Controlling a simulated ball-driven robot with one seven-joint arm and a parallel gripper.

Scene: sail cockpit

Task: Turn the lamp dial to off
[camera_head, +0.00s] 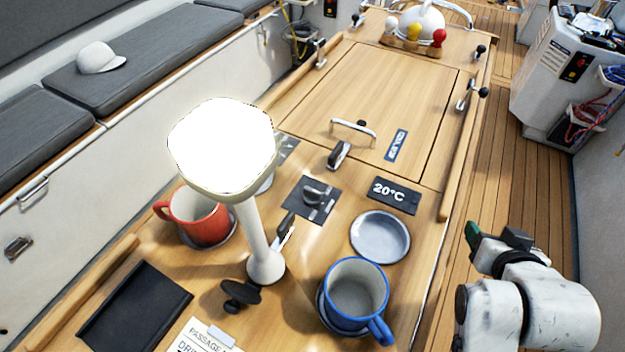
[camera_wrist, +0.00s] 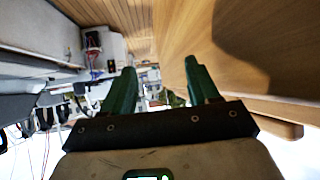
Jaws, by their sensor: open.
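The table lamp (camera_head: 258,235) stands upright on the wooden table in the head view, and its shade glows bright white. A black knob (camera_head: 240,293) sits just in front of the lamp's base; it may be the lamp dial. Another knob (camera_head: 315,193) sits on a dark square plate behind the lamp, near the 20°C display (camera_head: 394,195). I cannot read a setting on either knob. My gripper (camera_head: 472,235) is off the table's right side, apart from the lamp and both knobs. In the wrist view its two green fingers (camera_wrist: 160,85) are spread and empty.
A blue mug (camera_head: 354,289) and a grey dish (camera_head: 380,236) stand between my gripper and the lamp. A red mug (camera_head: 204,220) is left of the lamp stem. A black tray (camera_head: 135,306) lies front left. Wooden rails edge the table.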

